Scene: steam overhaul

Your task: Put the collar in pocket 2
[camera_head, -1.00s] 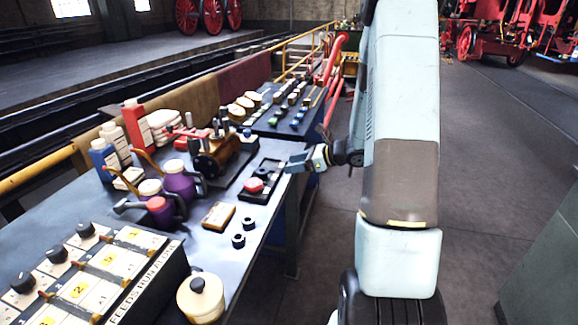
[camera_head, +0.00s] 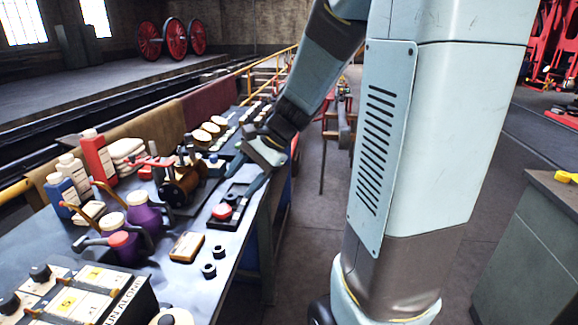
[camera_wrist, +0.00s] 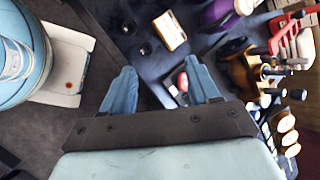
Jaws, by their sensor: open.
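Two small dark rings, a nearer one (camera_head: 209,271) and a farther one (camera_head: 220,252), stand on the blue bench top; I cannot tell which is the collar. They also show in the wrist view (camera_wrist: 145,48). A black tray (camera_head: 243,188) lies beyond them, with a red round piece (camera_head: 222,211) and a dark round piece (camera_head: 231,199) in it. A cream box (camera_head: 80,290) with yellow-tagged sections sits at lower left; I cannot make out a pocket 2. My gripper (camera_wrist: 160,88) is open and empty above the bench's right edge, near the tray.
A tan block (camera_head: 187,247) lies beside the rings. Purple cans (camera_head: 146,219), a brass fitting (camera_head: 180,184) and bottles (camera_head: 97,157) crowd the bench's left side. A grey cabinet (camera_head: 530,255) stands at right. The floor between is clear.

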